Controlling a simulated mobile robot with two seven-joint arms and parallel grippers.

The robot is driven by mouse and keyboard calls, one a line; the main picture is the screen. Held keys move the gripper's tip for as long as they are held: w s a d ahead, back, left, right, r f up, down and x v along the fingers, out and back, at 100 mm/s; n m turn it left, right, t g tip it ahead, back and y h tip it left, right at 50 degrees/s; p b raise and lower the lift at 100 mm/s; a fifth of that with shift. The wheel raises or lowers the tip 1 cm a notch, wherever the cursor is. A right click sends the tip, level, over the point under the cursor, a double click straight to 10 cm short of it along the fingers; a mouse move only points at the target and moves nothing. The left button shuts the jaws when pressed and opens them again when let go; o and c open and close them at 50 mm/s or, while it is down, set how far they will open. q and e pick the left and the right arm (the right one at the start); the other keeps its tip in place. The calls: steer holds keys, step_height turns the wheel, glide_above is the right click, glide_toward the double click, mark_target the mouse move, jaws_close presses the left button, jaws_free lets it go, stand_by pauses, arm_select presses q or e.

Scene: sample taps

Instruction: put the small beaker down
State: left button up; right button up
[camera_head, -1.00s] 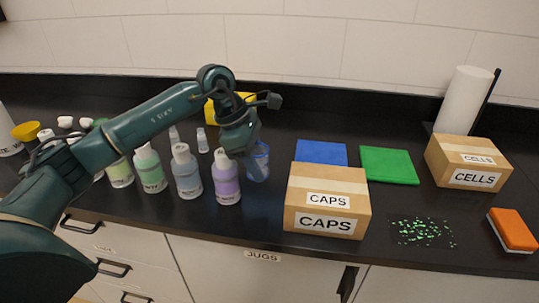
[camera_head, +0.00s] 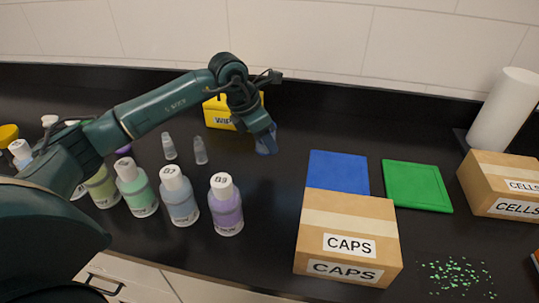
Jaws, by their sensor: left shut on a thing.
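The small beaker (camera_head: 267,146) is clear and bluish, and only part of it shows below the fingers of my left gripper (camera_head: 264,135). My left arm reaches in from the left over the bottles, and the gripper is shut on the beaker. It is in front of and slightly right of the yellow wipes box (camera_head: 219,113). I cannot tell whether the beaker's base touches the black counter (camera_head: 270,205). My right gripper is not in view.
Several bottles stand at left, including a purple one (camera_head: 226,207) and a blue one (camera_head: 179,197). Two small clear vials (camera_head: 200,151) stand behind them. A blue mat (camera_head: 338,172), green mat (camera_head: 418,186) and CAPS box (camera_head: 348,235) lie right. Counter between the purple bottle and CAPS box is clear.

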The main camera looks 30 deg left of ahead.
mark_target(266, 168)
arm_select(q)
steer(key=shift+f+p, duration=0.3)
steer(key=shift+f, duration=2.55)
steer(key=shift+f, duration=0.2)
steer(key=o, duration=1)
steer(key=shift+r, duration=0.1)
